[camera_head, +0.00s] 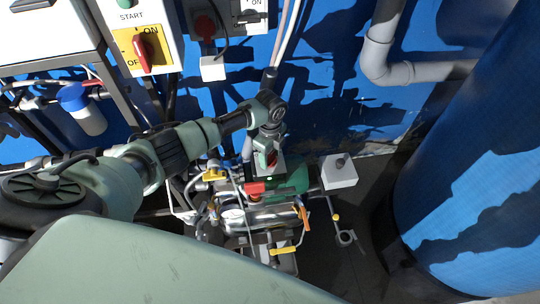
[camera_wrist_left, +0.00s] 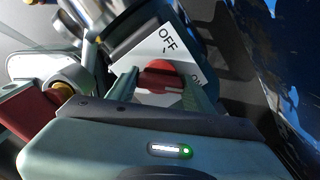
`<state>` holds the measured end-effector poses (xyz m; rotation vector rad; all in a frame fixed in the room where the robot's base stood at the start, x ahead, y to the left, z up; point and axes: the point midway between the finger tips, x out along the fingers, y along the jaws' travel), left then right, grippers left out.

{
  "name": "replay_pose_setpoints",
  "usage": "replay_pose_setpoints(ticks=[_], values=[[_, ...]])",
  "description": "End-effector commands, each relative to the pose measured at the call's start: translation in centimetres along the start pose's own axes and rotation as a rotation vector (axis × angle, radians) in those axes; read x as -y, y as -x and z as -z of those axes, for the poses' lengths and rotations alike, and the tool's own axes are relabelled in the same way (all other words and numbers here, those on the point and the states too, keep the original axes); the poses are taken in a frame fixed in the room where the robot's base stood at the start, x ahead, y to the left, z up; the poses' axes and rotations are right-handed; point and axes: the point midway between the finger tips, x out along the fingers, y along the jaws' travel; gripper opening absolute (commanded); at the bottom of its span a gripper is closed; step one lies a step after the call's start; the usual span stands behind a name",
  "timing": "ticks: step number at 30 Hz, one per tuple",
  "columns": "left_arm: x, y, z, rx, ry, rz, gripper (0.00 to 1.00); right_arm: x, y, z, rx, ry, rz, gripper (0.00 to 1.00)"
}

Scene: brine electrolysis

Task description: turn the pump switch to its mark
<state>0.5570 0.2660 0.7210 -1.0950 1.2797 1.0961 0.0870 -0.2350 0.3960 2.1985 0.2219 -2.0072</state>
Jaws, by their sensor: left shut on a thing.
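The pump switch is a red knob (camera_wrist_left: 158,75) on a white plate (camera_wrist_left: 152,47) marked OFF and, partly hidden, ON in the left wrist view. My left gripper (camera_wrist_left: 165,88) is shut on the knob, with one finger on each side of it. The fingers hide the knob's sides, and I cannot tell exactly which mark it points to. In the head view, my left gripper (camera_head: 269,158) reaches down to the switch above the green pump motor (camera_head: 293,181), and a bit of red shows between its fingers. My right gripper is not in view.
A metal pump assembly with a red handle (camera_head: 255,188) and yellow levers (camera_head: 286,250) lies just below. A grey-white box (camera_head: 339,171) stands to its right. A large blue tank (camera_head: 470,170) fills the right side. A yellow-plated red switch (camera_head: 143,50) hangs upper left.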

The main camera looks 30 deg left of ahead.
Motion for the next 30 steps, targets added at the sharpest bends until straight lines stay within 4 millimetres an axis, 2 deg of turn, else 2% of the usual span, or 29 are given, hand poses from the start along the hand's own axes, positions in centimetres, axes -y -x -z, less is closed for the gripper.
replay_pose_setpoints(ticks=[4, 5, 7, 16, 19, 30], values=[[0.2, 0.2, -0.1, 0.002, -0.002, 0.005, 0.1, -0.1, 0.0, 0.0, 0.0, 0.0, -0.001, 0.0], [0.2, 0.2, -0.1, 0.002, -0.002, 0.005, 0.54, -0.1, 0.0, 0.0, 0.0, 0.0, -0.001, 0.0], [0.2, 0.2, -0.1, 0.002, -0.002, 0.005, 0.73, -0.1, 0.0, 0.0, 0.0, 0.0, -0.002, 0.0], [0.1, 0.1, 0.0, 0.001, -0.001, 0.002, 0.73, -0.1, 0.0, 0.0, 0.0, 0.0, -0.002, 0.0], [0.1, 0.7, 0.0, 0.001, -0.001, 0.004, 0.73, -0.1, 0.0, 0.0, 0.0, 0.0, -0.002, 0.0], [0.2, 6.5, -0.1, 0.001, -0.002, 0.006, 0.73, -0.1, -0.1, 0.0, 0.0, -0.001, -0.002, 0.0]])
